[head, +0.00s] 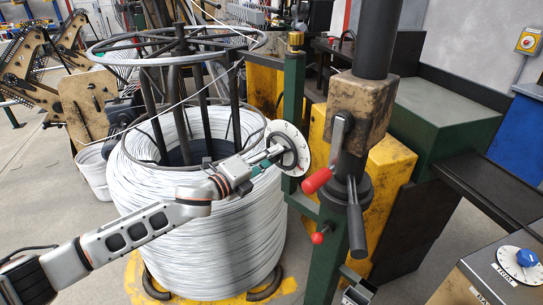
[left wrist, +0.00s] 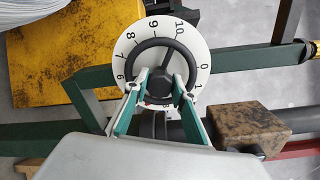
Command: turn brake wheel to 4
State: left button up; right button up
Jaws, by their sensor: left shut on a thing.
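The brake wheel is a black ring with a dark hub in front of a white numbered dial. In the left wrist view the wheel (left wrist: 143,48) faces me, and the dial (left wrist: 200,58) shows 6 to 10, then 0 and 1. The wheel's dark spoke points up, close to the 10. The lower dial numbers are hidden by my gripper. My left gripper (left wrist: 156,84) has its teal fingers on either side of the wheel's hub, shut on the wheel. In the head view the left gripper (head: 270,154) reaches the dial (head: 298,141) from the left. My right gripper is not in view.
A large coil of white wire (head: 215,235) stands below and behind my left arm. A green post (head: 293,100) is beside the dial. A column with a red-handled lever (head: 317,181) stands close right. A blue knob (head: 527,257) sits on a panel at far right.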

pick_arm(q)
jog(key=shift+f, duration=0.15)
jog(key=o, duration=1.1)
jog(key=v, duration=1.2)
